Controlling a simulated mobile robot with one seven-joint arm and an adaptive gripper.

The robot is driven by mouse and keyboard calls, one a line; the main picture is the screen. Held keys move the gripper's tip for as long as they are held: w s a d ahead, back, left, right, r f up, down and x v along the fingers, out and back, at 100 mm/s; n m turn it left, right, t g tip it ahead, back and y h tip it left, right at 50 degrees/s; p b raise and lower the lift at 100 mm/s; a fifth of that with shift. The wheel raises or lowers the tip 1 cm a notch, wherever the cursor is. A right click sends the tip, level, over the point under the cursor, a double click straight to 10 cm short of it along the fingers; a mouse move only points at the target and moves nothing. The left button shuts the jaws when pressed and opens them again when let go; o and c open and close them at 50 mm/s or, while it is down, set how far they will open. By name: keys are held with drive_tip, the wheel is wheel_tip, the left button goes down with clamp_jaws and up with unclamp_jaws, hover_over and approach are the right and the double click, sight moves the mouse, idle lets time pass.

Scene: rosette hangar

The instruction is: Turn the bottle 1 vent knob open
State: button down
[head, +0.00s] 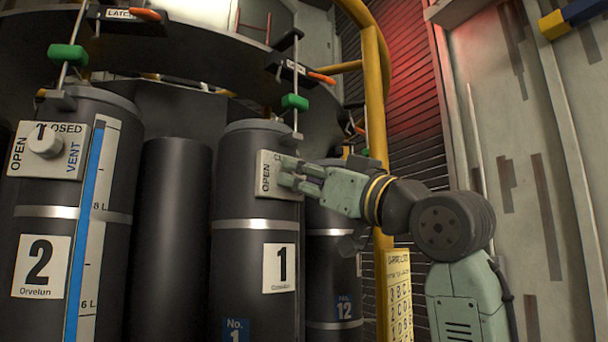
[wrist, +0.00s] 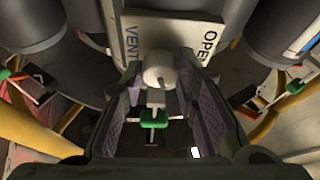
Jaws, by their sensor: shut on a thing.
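Bottle 1 (head: 250,210) is a dark cylinder with a white label (head: 280,268) reading 1. Its white vent plate (head: 268,178) shows OPEN at the left edge and part of another word at the top. The plate also shows in the wrist view (wrist: 185,32), with VENT and OPEN readable. My gripper (head: 287,174) reaches in from the right and covers much of the plate in the head view. In the wrist view its jaws (wrist: 160,76) are shut on the pale round vent knob (wrist: 158,68). I cannot tell which way the knob points.
Bottle 2 (head: 40,267) stands at the left with its own vent plate (head: 70,160) and knob. Green-gripped latch rods (head: 294,102) hang above the bottles. A bottle labelled 12 (head: 333,270) and a yellow post (head: 377,110) stand close to my arm.

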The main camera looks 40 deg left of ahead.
drive_tip(key=shift+w+r+n+g+h, duration=0.1)
drive_tip(key=shift+n+g+h, duration=0.8)
drive_tip(key=shift+n, duration=2.2)
drive_tip(key=shift+w+r+n+g+h, duration=0.1)
drive_tip(key=shift+n+g+h, duration=0.25)
drive_tip(key=shift+n+g, duration=1.95)
drive_tip(key=shift+w+r+n+g+h, duration=0.1)
drive_tip(key=shift+n+g+h, duration=0.4)
drive_tip(key=shift+n, duration=3.4)
drive_tip(key=shift+h, duration=0.25)
drive_tip(key=c, duration=1.2)
unclamp_jaws()
drive_tip(key=shift+c, duration=0.2)
drive_tip(key=shift+d, duration=0.1)
